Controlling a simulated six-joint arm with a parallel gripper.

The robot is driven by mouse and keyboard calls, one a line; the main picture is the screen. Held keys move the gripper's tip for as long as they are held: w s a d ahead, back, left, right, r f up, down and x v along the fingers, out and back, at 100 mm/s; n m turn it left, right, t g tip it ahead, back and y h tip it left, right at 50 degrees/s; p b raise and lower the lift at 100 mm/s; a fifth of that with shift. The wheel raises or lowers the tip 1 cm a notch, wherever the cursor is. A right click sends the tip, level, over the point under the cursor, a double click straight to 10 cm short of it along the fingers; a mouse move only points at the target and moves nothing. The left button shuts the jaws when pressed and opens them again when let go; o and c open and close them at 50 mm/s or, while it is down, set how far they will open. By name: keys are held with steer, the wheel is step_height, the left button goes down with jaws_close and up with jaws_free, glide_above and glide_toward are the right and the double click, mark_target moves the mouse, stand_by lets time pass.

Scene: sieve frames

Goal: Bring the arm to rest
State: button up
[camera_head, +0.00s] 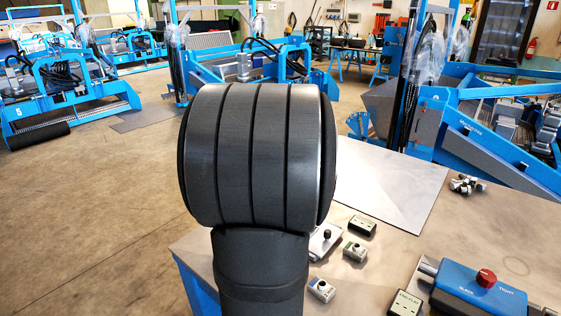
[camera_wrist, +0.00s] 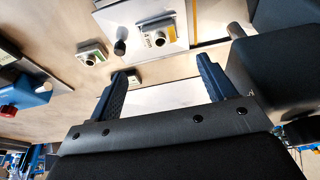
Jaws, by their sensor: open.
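My gripper (camera_wrist: 160,66) shows only in the wrist view. Its two dark blue ridged fingers stand wide apart with nothing between them. They point toward the table, and I cannot tell their height above it. In the head view my own black arm fills the middle and hides the gripper and part of the table (camera_head: 520,225).
A blue box with a red knob (camera_head: 478,290) sits at front right. Small units (camera_head: 355,250), (camera_head: 321,289), dark labelled blocks (camera_head: 362,225), (camera_head: 405,303) and a grey sheet (camera_head: 385,190) lie on the table. A cluster of small parts (camera_head: 466,184) lies behind.

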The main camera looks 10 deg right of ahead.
steer(key=x, duration=1.1)
steer(key=shift+w, duration=0.15)
steer(key=shift+r, duration=1.8)
steer(key=shift+f, duration=0.1)
